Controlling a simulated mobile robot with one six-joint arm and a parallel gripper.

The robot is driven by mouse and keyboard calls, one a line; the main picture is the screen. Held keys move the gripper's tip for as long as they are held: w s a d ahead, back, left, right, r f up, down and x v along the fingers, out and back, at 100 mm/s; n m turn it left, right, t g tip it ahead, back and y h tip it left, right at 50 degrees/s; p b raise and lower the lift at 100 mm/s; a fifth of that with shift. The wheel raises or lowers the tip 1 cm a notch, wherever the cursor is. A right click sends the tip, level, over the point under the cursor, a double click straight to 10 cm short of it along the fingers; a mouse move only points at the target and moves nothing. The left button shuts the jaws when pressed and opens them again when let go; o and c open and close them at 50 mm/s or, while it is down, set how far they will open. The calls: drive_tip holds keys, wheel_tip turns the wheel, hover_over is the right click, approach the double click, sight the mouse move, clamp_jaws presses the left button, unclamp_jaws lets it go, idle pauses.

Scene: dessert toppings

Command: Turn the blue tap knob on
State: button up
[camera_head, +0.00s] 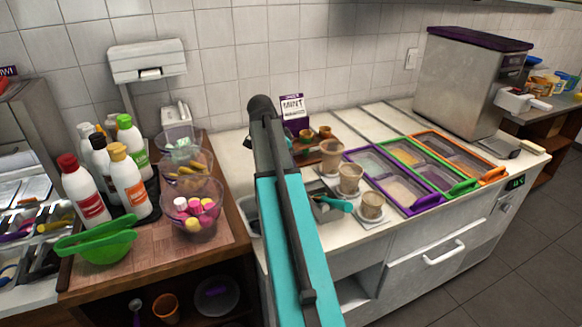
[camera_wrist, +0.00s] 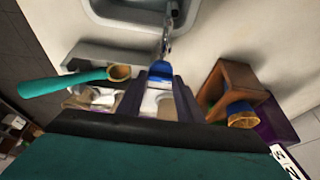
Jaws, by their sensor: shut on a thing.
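The blue tap knob (camera_wrist: 161,69) shows in the wrist view, below the metal tap spout (camera_wrist: 167,42). My gripper (camera_wrist: 160,80) has its two dark fingers on either side of the knob and is shut on it. The spout points toward the metal sink (camera_wrist: 105,12) at the top of the wrist view. In the head view my teal and dark arm covers the tap, the knob and my gripper. I cannot tell whether water runs.
A teal-handled scoop (camera_wrist: 62,82) lies left of my gripper. A brown wooden holder (camera_wrist: 228,84) with cups stands close on the right. In the head view, cups of powder (camera_head: 350,178) and framed topping bins (camera_head: 395,190) stand right of my arm, bottles (camera_head: 128,180) left.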

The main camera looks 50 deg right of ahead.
idle(0.3)
drive_tip(key=o, duration=1.1)
drive_tip(key=shift+w+r, duration=0.1)
drive_tip(key=shift+r, duration=0.1)
drive_tip(key=b+v, duration=0.2)
drive_tip(key=v, duration=1.1)
drive_tip(key=shift+w+a+r, duration=0.1)
drive_tip(key=shift+a+r, duration=0.05)
drive_tip(key=shift+r, duration=0.05)
